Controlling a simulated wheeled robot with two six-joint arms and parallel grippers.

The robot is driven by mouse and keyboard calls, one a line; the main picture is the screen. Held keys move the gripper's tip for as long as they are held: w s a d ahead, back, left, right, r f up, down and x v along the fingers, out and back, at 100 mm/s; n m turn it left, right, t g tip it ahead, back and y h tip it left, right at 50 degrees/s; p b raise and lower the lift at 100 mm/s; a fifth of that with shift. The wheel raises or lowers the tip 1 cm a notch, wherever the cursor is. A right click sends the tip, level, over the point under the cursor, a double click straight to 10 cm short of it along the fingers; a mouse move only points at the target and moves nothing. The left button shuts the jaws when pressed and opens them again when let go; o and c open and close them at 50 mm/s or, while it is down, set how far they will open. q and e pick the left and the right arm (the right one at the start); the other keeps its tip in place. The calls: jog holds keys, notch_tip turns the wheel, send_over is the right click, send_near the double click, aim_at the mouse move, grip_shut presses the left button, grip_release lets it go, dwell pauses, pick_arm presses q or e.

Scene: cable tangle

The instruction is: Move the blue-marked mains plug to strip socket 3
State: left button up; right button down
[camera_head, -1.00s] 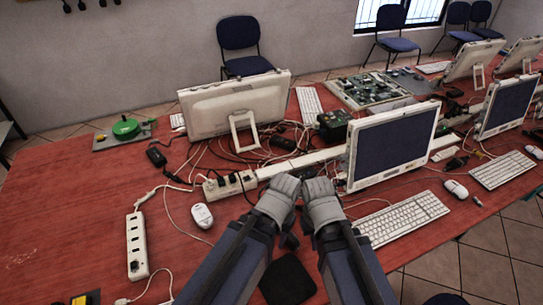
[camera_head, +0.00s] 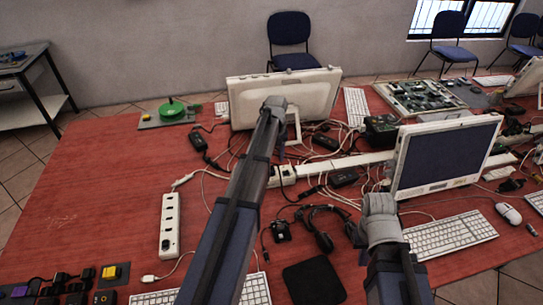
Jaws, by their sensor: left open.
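A white power strip (camera_head: 169,223) with a row of sockets lies on the left part of the red table. A second white socket block (camera_head: 285,175) shows just right of my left arm, which hides part of it. No blue mark on a plug can be made out. My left gripper (camera_head: 277,106) is at the end of the raised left arm, in front of the white monitor's back; it is open, its fingers hard to see. My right gripper (camera_head: 380,207) is over the table in front of the right monitor; its fingers point away and their opening cannot be told.
Tangled cables (camera_head: 325,185) and black adapters (camera_head: 343,177) fill the middle. A headset (camera_head: 319,232), a black pad (camera_head: 314,282) and a keyboard (camera_head: 449,237) lie in front. Monitors (camera_head: 445,158) stand behind. The red table (camera_head: 95,205) is bare at left.

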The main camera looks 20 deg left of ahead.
aim_at(271, 169)
pick_arm(q)
jog(key=shift+w+a+n, duration=0.15)
jog(key=shift+w+a, duration=0.05)
jog(key=shift+a, duration=0.35)
jog(key=shift+w+a+n, duration=0.15)
jog(key=shift+w+a, duration=0.05)
jog(key=shift+a, duration=0.3)
notch_tip(271, 169, down, 8)
jog(key=b, duration=0.8)
jog(key=shift+d, duration=0.1)
pick_arm(e)
notch_tip(271, 169, down, 8)
pick_arm(q)
grip_shut()
